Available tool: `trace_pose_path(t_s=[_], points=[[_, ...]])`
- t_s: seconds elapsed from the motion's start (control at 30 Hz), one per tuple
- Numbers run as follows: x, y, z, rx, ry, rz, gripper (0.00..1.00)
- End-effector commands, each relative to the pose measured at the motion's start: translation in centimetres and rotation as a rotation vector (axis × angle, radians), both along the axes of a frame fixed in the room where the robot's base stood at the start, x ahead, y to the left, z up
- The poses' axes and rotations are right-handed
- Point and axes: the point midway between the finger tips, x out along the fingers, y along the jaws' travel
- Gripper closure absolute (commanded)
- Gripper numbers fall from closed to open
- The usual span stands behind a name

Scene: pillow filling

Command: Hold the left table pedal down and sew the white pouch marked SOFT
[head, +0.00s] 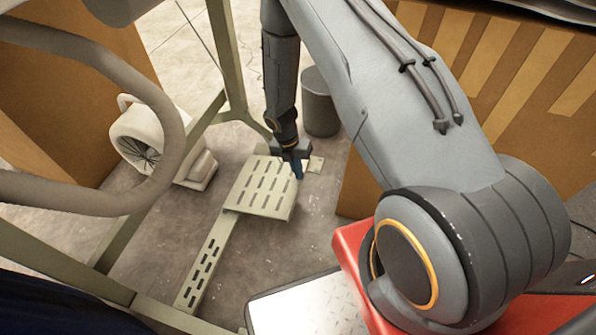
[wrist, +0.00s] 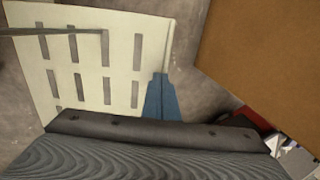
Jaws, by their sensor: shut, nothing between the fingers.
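The table pedal (head: 262,188) is a pale slotted metal plate low over the floor, with a narrow slotted bar (head: 203,262) running from it toward the front. It also fills the upper left of the wrist view (wrist: 85,60). In the wrist view the blue fingertips (wrist: 162,95) overlap the pedal's right edge. I cannot tell whether they touch it. The white pouch marked SOFT is not in view, and neither is a sewing head.
A white fan-like machine (head: 140,137) stands on the floor left of the pedal. A grey cylinder (head: 320,102) stands behind my gripper. Olive table legs (head: 228,60) frame the left side. A brown panel (head: 358,185) stands close on the right.

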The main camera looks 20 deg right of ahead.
Motion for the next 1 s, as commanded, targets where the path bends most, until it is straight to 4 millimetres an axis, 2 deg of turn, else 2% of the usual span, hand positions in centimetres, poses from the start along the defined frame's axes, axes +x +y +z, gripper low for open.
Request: trace_pose_path(t_s=[0.17, 0.33, 0.43, 1.0], points=[[-0.3, -0.3, -1.4, 0.000, 0.003, 0.001, 1.00], [-0.8, -1.0, -4.8, 0.000, 0.004, 0.000, 1.00], [-1.0, -1.2, -6.1, 0.001, 0.004, -0.001, 1.00], [-0.9, -1.9, -6.6, 0.002, 0.002, -0.010, 1.00]])
